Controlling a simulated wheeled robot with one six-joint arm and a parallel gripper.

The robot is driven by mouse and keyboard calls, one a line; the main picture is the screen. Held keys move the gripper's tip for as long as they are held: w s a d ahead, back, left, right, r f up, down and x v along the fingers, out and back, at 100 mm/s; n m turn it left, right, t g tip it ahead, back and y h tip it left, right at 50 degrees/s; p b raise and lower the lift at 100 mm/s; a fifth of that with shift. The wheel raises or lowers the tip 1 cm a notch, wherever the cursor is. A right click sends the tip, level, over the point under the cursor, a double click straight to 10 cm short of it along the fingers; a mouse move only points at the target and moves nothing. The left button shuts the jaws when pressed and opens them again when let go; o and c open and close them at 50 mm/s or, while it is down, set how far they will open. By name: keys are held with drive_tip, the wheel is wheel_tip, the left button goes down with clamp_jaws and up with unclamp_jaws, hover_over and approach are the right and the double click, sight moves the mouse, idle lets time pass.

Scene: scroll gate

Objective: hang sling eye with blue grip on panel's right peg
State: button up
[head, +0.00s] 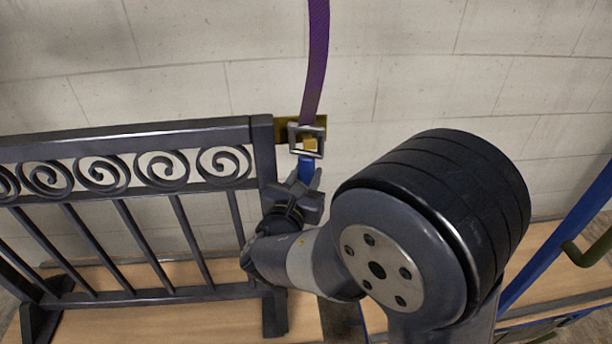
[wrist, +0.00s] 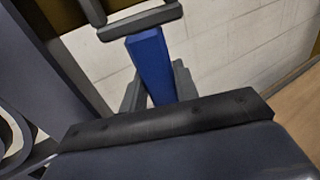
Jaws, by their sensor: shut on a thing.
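A purple sling strap (head: 315,60) hangs from above, ending in a square grey sling eye (head: 292,138) with a blue grip (head: 306,170) below it. My gripper (head: 304,184) is shut on the blue grip; the wrist view shows the grip (wrist: 152,65) between the fingers (wrist: 157,88). The eye stands upright beside the top right corner of the dark scroll panel (head: 262,150). A small yellow block (head: 310,145), perhaps the right peg's end, shows within the eye's opening. I cannot tell whether the eye is around it or only in front of it.
A brass plate (head: 287,124) sits behind the eye at the panel's end. A blue frame (head: 560,235) with a green hook-like bar (head: 584,252) stands at the far right. A wooden surface (head: 180,322) lies below, and a pale block wall (head: 180,90) is behind.

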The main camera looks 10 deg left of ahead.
drive_tip(key=o, duration=1.1)
drive_tip(key=shift+w, duration=0.1)
drive_tip(key=shift+o, duration=0.8)
drive_tip(key=shift+o, duration=0.7)
wheel_tip(320, 180, down, 12)
drive_tip(key=b, duration=0.9)
drive_tip(key=shift+r+b, duration=0.15)
drive_tip(key=shift+b, duration=0.25)
drive_tip(key=shift+a, duration=0.1)
